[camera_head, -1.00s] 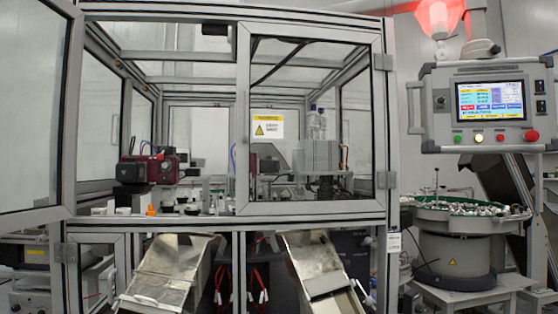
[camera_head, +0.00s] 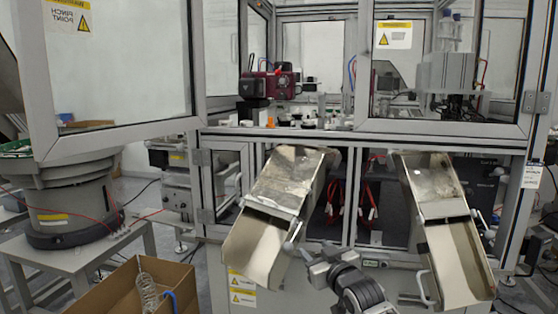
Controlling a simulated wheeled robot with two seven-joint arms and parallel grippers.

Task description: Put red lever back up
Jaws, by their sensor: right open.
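I cannot make out a red lever for certain. A dark red unit (camera_head: 264,84) with a small red part on top stands inside the machine cell (camera_head: 440,125), behind the open left doorway. My right gripper (camera_head: 308,252) is low in the middle of the view, in front of the cell and beside the lower end of the left metal chute. It looks open and empty, well below and apart from the red unit. My left gripper is not in view.
A left chute (camera_head: 282,183) and a right chute (camera_head: 430,180) slope out of the cell front. An open framed door (camera_head: 120,70) swings out at left. A bowl feeder (camera_head: 75,205) on a table and a cardboard box (camera_head: 115,295) stand at lower left. Red cables (camera_head: 370,200) hang behind the lower panels.

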